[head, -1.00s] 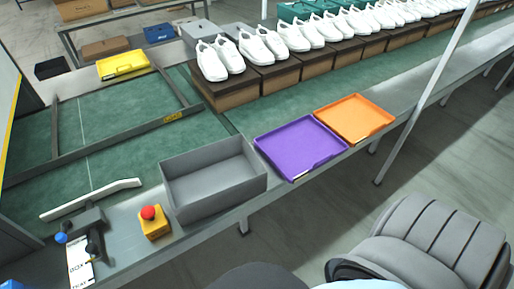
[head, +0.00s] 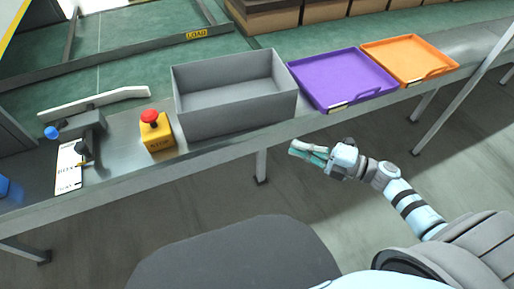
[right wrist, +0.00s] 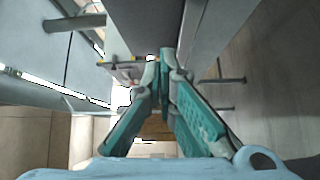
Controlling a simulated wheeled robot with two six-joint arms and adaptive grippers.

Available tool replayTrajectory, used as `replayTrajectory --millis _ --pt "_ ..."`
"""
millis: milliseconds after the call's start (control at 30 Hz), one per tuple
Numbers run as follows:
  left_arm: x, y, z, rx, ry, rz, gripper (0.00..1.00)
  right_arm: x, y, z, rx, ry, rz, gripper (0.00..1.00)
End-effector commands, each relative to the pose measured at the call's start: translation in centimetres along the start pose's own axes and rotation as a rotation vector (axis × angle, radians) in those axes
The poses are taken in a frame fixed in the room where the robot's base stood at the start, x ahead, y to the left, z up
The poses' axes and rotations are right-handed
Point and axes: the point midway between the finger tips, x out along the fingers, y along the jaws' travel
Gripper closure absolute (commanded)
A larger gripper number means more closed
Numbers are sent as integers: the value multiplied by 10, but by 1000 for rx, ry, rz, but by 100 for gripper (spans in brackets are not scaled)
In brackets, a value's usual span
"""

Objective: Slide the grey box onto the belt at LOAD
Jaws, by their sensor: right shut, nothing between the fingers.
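The open grey box (head: 236,117) stands empty on the steel table by the edge nearest me, left of the purple tray. The green belt (head: 140,72) lies behind it, with a yellow LOAD label (head: 197,34) on the dark rail across it. My right gripper (head: 296,149) is in front of the table edge, to the lower right of the box and apart from it in the picture. Its teal fingers are closed together and empty; they also show in the right wrist view (right wrist: 164,72). My left gripper is in neither view.
A purple tray (head: 343,84) and an orange tray (head: 410,62) lie right of the box. A yellow stop button (head: 156,135) with a red top stands close to its left. A white bar (head: 95,104) lies further left. Shoe boxes (head: 325,10) line the back.

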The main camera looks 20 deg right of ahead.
Motion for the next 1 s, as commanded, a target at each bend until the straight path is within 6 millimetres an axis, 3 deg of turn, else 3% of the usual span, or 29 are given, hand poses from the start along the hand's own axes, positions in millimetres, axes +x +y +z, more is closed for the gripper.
replayTrajectory --millis 33,267,600,800,1000 --pt "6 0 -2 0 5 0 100 3 0 -6 -37 40 -1 100" --pt "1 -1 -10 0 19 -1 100 32 10 -11 -49 56 4 100" --pt "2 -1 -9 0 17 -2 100 106 9 -15 -43 53 4 100" --pt "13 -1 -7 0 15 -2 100 126 7 7 -43 52 0 100" --pt "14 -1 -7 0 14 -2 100 132 9 12 -43 52 0 100"
